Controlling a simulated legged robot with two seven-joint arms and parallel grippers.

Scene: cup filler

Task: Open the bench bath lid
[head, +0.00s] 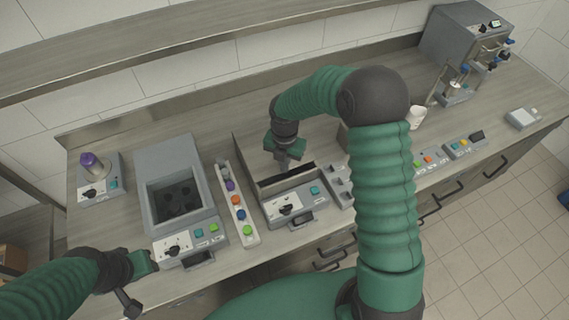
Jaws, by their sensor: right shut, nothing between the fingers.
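Two grey bench units could be the bench bath, and I cannot tell which. The middle unit (284,207) has a front panel with a dark knob, a teal button and a front handle. A dark opening shows along its top, and what looks like a raised panel stands behind it, partly hidden by my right arm. My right gripper (282,164) points down just above this opening, shut and empty. The left unit (150,158) has an open recess with dark round shapes inside. My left gripper (129,302) is at the lower left, near the bench's front edge; its jaws are unclear.
A white strip with coloured knobs (237,206) lies between the two units. A small unit with a purple top (94,163) stands far left. A white cup (415,117) and a grey machine (462,40) stand to the right. My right arm covers the centre bench.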

